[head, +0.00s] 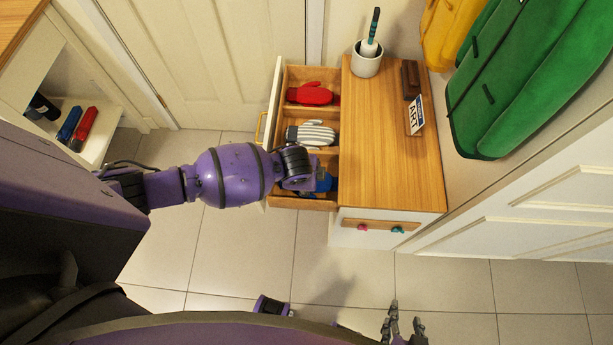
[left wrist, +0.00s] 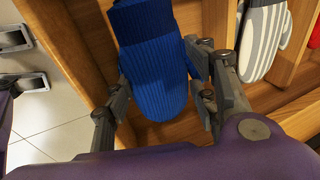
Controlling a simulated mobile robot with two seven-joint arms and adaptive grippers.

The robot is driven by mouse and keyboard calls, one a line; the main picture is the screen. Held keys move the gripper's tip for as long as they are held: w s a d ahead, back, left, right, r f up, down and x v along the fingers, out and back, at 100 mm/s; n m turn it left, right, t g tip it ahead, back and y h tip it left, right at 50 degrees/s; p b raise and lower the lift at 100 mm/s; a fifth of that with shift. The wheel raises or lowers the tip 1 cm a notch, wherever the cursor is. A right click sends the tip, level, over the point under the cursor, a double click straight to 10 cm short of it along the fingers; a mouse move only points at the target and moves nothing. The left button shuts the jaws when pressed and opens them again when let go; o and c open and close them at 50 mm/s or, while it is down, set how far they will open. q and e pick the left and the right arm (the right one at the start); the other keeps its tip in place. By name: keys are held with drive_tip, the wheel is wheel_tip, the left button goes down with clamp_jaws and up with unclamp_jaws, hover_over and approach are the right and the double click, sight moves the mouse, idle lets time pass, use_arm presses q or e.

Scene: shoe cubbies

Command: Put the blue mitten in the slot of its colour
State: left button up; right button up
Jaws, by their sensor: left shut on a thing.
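The blue mitten (left wrist: 155,65) is between the fingers of my left gripper (left wrist: 160,75), which is shut on its ribbed part. In the head view the mitten (head: 325,182) shows partly behind my left gripper (head: 308,180), at the near compartment of the open drawer (head: 304,203). I cannot tell whether it touches the drawer floor. A red mitten (head: 313,94) lies in the far compartment and a grey-and-white striped mitten (head: 312,134) in a middle one. My right gripper (head: 403,326) is open and empty, low in the head view over the floor.
The drawer belongs to a cabinet with a wooden top (head: 385,160), bearing a white pot with a brush (head: 367,60) and a small sign (head: 415,116). A shoe cubby (head: 95,150) stands at left. Tiled floor is clear in front.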

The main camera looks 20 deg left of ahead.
use_arm(q)
drive_tip(key=o, duration=1.4)
drive_tip(key=shift+c, duration=0.2)
drive_tip(key=shift+s, duration=0.1)
drive_tip(key=v, duration=1.2)
drive_tip(key=shift+w+a, duration=0.1)
drive_tip(key=shift+w, duration=0.1)
